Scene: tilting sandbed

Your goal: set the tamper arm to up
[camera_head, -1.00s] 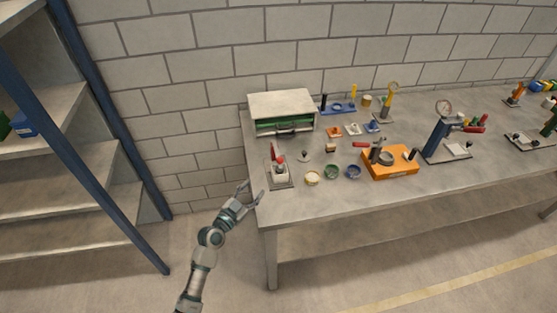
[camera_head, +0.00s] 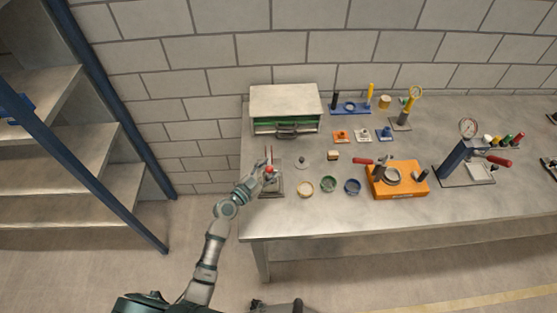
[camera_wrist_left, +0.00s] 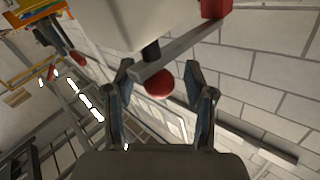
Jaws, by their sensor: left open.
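A small press-like stand with a red knob, apparently the tamper (camera_head: 277,190), sits on a plate at the left front of the bench. My left gripper (camera_head: 263,173) is at it, partly covering it, with the red knob (camera_head: 270,169) by its fingers. In the left wrist view the red ball knob (camera_wrist_left: 159,84) lies between the open fingers (camera_wrist_left: 158,76), with a gap showing on both sides. A grey bar (camera_wrist_left: 178,50) runs just behind the knob, beside a pale body (camera_wrist_left: 135,20). The arm's exact angle is hard to tell. My right gripper is not in view.
A grey cabinet with a green front (camera_head: 286,105) stands behind the stand. Small round dishes (camera_head: 328,184) and an orange fixture (camera_head: 399,181) lie to the right. The bench's front edge (camera_head: 330,230) is clear. A shelf rack (camera_head: 70,170) stands at left.

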